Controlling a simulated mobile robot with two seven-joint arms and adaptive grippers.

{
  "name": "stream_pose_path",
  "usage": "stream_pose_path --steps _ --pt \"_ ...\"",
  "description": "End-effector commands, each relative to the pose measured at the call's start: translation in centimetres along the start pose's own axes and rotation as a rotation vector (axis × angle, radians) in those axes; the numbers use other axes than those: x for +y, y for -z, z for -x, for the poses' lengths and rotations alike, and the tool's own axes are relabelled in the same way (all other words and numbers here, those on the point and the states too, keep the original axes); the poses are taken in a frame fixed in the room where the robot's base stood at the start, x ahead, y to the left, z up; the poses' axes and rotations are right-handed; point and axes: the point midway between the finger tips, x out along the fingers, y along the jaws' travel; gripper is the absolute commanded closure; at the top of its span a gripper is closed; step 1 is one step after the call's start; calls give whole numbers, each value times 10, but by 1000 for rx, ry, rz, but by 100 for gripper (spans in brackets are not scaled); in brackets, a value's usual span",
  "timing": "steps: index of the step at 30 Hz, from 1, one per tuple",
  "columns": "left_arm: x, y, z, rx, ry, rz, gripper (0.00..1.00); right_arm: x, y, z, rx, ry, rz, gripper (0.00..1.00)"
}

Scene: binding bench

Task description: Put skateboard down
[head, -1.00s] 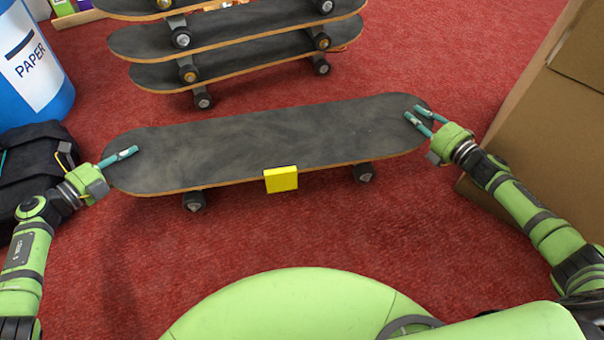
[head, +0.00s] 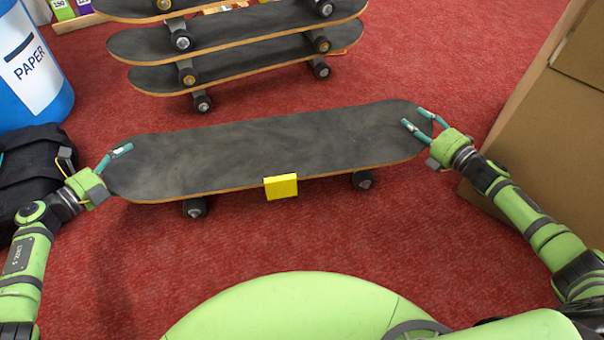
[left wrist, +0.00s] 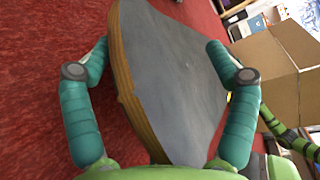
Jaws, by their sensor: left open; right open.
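The skateboard (head: 265,150) has a dark grey deck with a light wooden edge and is level, wheels down, just over or on the red carpet; I cannot tell if every wheel touches. A yellow block (head: 281,187) is on its near edge. My left gripper (head: 112,156) is at the board's left end, fingers spread. In the left wrist view the deck (left wrist: 165,75) lies between the two teal fingers, with a gap on the right side. My right gripper (head: 414,117) is at the right end, its fingers spread over the deck's corner.
Several stacked skateboards (head: 235,62) stand behind on the red carpet (head: 270,250). A blue paper bin (head: 50,92) and a black bag (head: 28,170) are at the left. A cardboard box (head: 545,130) stands close to my right arm. Carpet in front is clear.

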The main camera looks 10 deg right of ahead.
Motion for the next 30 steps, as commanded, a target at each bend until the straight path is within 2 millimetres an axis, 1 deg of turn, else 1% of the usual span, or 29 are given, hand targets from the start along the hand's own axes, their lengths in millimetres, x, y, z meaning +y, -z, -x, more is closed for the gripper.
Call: stream_pose_path --steps 5,8,11,18,21,25,30 --pt "1 0 2 0 -2 1 13 0 -1 0 -1 0 0 53" --pt "1 0 9 -1 -3 2 13 2 -1 0 -1 0 0 53" --pt "1 0 25 -1 -6 1 13 5 -2 1 -1 0 0 53" --pt "3 1 76 1 -6 0 13 4 -2 0 -1 0 0 53" --pt "2 1 94 4 -5 -1 13 4 -2 0 -1 0 0 53" --pt "2 1 111 4 -3 1 13 4 -2 0 -1 0 -1 53" --pt "0 1 119 3 0 0 13 4 -1 0 -1 0 -1 53"
